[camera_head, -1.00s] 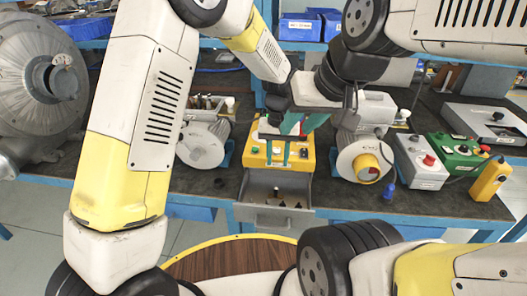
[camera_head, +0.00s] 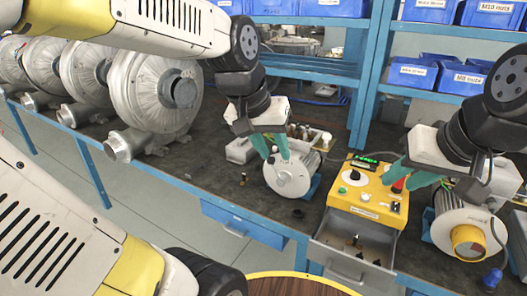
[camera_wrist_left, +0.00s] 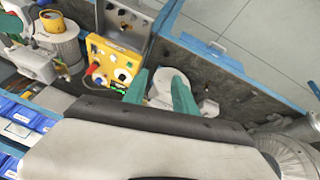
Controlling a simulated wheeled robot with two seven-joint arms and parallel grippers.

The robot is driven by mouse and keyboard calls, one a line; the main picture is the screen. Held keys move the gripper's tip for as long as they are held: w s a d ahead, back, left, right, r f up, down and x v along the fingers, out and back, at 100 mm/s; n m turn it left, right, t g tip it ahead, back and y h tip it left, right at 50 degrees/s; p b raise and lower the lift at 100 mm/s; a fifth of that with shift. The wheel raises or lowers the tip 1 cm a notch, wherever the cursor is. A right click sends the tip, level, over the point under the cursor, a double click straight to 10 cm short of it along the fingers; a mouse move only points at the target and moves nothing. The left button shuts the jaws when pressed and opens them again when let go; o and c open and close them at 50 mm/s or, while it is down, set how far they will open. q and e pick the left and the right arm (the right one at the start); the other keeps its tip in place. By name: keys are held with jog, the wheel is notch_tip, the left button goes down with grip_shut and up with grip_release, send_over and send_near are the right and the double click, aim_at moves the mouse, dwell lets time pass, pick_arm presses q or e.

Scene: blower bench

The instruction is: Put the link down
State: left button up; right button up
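My left gripper (camera_head: 272,147) hangs over the left small motor (camera_head: 291,174), its two teal fingers apart. The left wrist view shows the fingers (camera_wrist_left: 160,90) spread, with the motor's pale round face behind and nothing seen held between them. My right gripper (camera_head: 408,174) is over the right back part of the yellow control box (camera_head: 372,205), beside a red knob (camera_head: 397,186); its teal fingers look apart. No link can be made out for sure. A small dark piece with a brass tip (camera_head: 243,179) stands on the bench left of the motor.
An open drawer (camera_head: 345,262) under the box holds several small dark pieces. A second motor (camera_head: 465,230) with a yellow cap is at right. Large grey blowers (camera_head: 155,95) line the left. Blue bins (camera_head: 425,72) fill the back shelves. Dark bench surface (camera_head: 215,165) is free left of the motor.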

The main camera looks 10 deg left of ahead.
pick_arm(q)
jog(key=s+a+t, duration=0.1)
jog(key=s+a, duration=0.2)
jog(key=s, duration=0.2)
jog(key=shift+s+a+r, duration=0.15)
jog(key=shift+r, duration=0.15)
dwell(0.9)
